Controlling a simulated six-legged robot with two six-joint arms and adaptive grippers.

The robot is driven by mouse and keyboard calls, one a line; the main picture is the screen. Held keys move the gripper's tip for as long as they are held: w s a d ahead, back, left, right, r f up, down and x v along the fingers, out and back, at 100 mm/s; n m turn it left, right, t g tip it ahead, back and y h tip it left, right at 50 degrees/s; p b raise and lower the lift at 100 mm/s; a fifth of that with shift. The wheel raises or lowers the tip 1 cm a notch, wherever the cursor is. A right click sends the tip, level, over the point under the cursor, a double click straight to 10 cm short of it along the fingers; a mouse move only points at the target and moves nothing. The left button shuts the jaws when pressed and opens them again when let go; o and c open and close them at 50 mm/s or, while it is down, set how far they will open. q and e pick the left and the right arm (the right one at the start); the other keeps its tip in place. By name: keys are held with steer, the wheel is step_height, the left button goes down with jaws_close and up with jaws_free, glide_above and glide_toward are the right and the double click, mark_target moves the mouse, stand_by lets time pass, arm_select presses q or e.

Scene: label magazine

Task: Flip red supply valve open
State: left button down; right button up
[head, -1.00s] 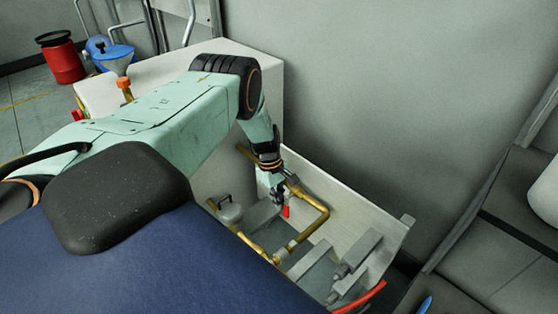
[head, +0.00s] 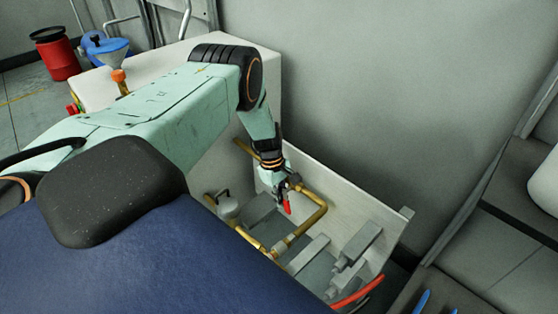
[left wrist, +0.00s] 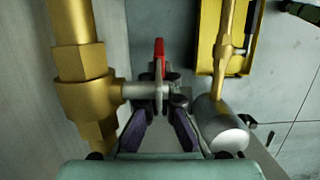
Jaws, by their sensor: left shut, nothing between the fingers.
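The red valve lever (head: 287,207) shows just below my left gripper (head: 280,190) in the head view. In the left wrist view the red lever (left wrist: 159,62) is seen nearly edge-on, standing up the picture from a grey valve stem (left wrist: 135,90). The stem joins a brass valve body (left wrist: 82,98) on a brass pipe at left. My left gripper (left wrist: 160,108) is shut and empty, with its fingertips close to the foot of the lever. I cannot tell whether they touch it. My right gripper is not in view.
Brass pipe (head: 318,219) runs through the pale open-topped bay (head: 372,208) around the lever. A grey cylinder (left wrist: 222,135) stands right of the fingers. A yellow frame (left wrist: 206,40) lies beyond.

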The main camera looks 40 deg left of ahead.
mark_target(289, 206)
arm_select(q)
steer(key=shift+d+f, duration=0.1)
steer(key=shift+d, duration=0.85)
steer(key=shift+s+d, duration=0.15)
steer(key=shift+d, duration=0.3)
steer(key=shift+d+r+b, duration=0.2)
steer(key=shift+d+b, duration=0.15)
steer(key=shift+d, duration=0.1)
steer(key=h+b, duration=0.1)
steer(key=h, duration=0.1)
steer(key=d+r+h+b, duration=0.1)
steer(key=h, duration=0.1)
steer(key=shift+d+r+h, duration=0.15)
steer(key=shift+d+h, duration=0.05)
steer(key=shift+h, duration=0.1)
steer(key=shift+r, duration=0.1)
